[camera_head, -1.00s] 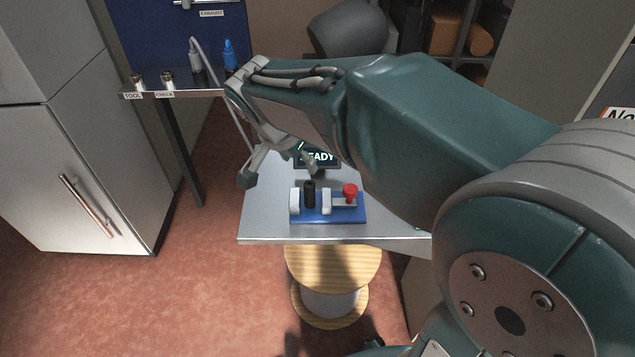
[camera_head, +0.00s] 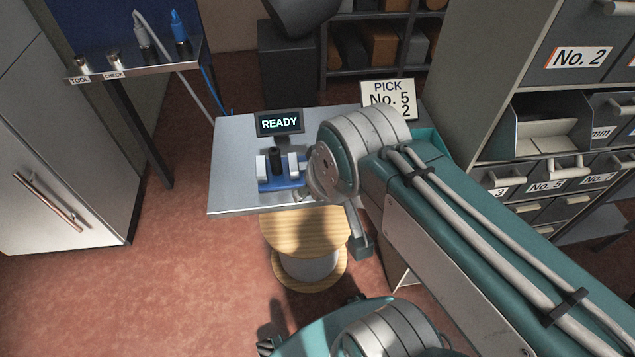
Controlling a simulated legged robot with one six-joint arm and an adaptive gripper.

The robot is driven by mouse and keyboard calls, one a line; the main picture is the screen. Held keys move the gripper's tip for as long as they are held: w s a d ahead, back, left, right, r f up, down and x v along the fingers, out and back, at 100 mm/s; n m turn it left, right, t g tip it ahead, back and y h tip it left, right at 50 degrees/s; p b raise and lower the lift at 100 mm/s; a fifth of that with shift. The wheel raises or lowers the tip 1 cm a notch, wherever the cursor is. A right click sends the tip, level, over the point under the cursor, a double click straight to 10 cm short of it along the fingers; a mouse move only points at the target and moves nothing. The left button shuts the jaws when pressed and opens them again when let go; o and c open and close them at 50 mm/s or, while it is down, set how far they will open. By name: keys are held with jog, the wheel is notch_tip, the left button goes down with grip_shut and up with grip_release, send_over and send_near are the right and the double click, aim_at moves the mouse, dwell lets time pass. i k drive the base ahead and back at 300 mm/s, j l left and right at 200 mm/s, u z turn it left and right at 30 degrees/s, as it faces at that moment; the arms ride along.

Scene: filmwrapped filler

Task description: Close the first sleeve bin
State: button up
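A grey drawer cabinet (camera_head: 489,90) stands on the right. One wide bin (camera_head: 548,154) in it is pulled out, with its inside showing and apparently empty. I see no label on its front, so I cannot tell if it is the first sleeve bin. My arm reaches from the lower right to the table, left of the cabinet and apart from the bin. My gripper (camera_head: 335,222) points down at the table's front right edge. One finger shows clearly, and my wrist hides most of the rest. I see nothing held, but its opening is hidden.
The metal table (camera_head: 233,180) holds a blue fixture (camera_head: 268,186), a READY screen (camera_head: 280,123) and a PICK sign (camera_head: 388,99) reading No. 5 and 2. Several shut drawers (camera_head: 548,173) lie below the open bin. A wooden spool (camera_head: 300,232) stands in front of the table.

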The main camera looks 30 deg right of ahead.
aim_at(521, 137)
jog(key=z, duration=2.35)
